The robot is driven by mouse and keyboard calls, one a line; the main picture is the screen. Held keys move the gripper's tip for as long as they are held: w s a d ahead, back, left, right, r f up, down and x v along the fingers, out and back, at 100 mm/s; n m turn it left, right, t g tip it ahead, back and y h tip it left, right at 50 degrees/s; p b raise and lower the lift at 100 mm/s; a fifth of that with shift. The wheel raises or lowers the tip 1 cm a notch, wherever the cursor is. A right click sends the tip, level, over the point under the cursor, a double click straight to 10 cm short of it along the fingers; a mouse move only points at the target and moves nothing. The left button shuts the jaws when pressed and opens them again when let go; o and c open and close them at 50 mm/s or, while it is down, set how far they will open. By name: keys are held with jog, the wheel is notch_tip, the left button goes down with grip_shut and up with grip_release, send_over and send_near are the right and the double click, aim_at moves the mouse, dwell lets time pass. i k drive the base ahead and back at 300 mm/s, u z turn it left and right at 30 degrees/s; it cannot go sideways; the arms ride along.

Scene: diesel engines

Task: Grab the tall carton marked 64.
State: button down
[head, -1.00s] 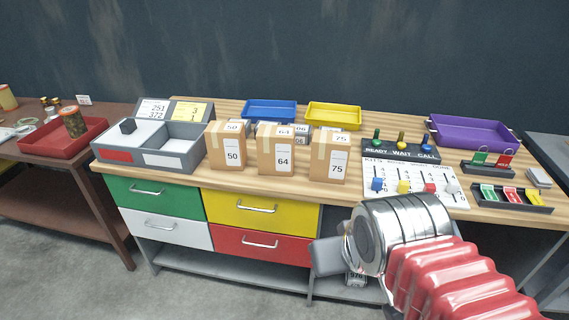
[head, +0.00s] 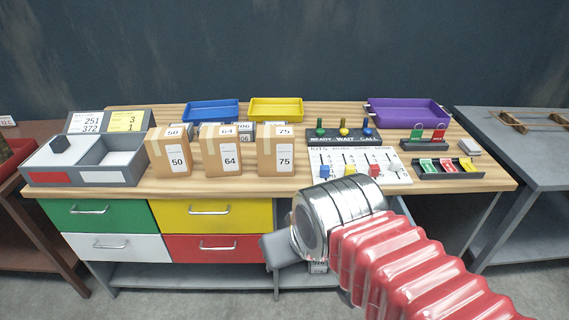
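The tall carton marked 64 (head: 211,155) stands upright on the workbench, near its front edge. It is a light brown box with a white label on its front. It is the middle one of three similar cartons, with carton 50 (head: 160,153) to its left and carton 75 (head: 265,155) to its right. My gripper (head: 278,251) shows only as a grey part beyond the silver wrist, in front of the bench and below its top. It is apart from the cartons. Its fingers are mostly hidden, so I cannot tell open from shut.
A grey two-part box (head: 84,178) stands left of the cartons. Blue (head: 211,119) and yellow (head: 276,118) trays lie behind them. A signal board (head: 341,136), levers and a purple tray (head: 410,120) are to the right. Coloured drawers (head: 209,241) are below the bench top.

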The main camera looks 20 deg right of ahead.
aim_at(219, 146)
jog(key=i, duration=1.2)
jog(key=u, duration=0.45)
